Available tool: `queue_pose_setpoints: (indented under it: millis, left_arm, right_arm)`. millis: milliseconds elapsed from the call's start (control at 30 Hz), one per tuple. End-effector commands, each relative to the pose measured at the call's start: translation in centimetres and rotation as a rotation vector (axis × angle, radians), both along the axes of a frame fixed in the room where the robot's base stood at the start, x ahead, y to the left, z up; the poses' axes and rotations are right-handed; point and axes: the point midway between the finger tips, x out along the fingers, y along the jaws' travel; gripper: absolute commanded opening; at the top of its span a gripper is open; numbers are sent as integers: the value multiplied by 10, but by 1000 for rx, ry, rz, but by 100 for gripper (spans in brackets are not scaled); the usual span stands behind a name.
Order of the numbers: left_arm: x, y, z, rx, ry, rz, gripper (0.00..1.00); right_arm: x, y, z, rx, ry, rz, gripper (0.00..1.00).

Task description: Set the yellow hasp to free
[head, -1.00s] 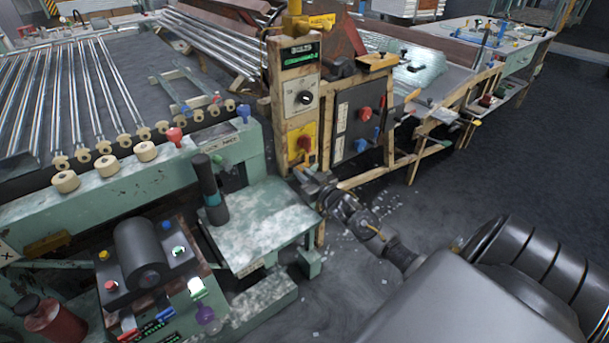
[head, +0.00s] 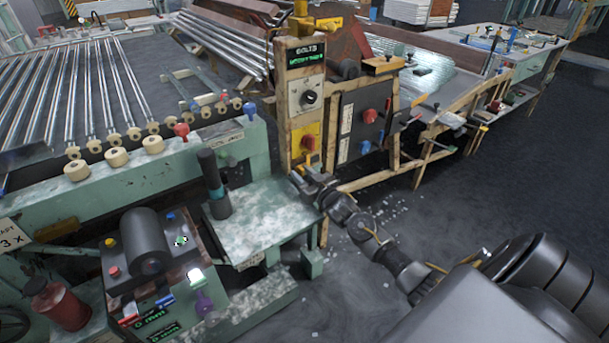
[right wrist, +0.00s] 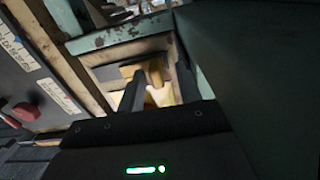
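The yellow hasp (head: 306,158) is on the yellow plate (head: 315,130) low on the wooden post, with a red knob (head: 308,143) above it. In the right wrist view a yellow piece, seemingly the hasp (right wrist: 155,72), stands out from the wooden panel. My right gripper (head: 301,174) is just below the plate. In the right wrist view its two dark fingers (right wrist: 158,92) are apart, with yellow showing between them. I cannot tell whether they touch it. My left gripper is not in view.
The post carries a green-lit display (head: 306,58) and a black dial (head: 310,97). A dark panel with a red knob (head: 370,116) is to the right. A green bench (head: 262,222) stands left of my right arm. The floor to the right is clear.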

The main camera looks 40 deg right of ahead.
Motion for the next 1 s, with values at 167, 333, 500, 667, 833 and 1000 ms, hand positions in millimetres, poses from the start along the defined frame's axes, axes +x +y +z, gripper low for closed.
queue_pose_setpoints:
  millis: [167, 333, 500, 667, 833, 1000]
  left_arm:
    - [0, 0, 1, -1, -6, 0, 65]
    - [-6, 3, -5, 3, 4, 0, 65]
    - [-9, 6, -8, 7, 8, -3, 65]
    - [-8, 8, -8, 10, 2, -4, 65]
    - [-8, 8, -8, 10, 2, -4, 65]
    - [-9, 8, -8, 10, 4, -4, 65]
  right_arm:
    - [-18, 1, -1, 0, 2, 2, 35]
    - [-53, 1, -1, 0, 3, 0, 35]
    - [-84, 2, -1, 0, 3, 0, 35]
    - [-102, 1, -1, 0, 3, -1, 35]
    - [-108, 1, 0, 0, 1, -2, 35]
    - [-108, 1, 0, 0, 1, -2, 35]
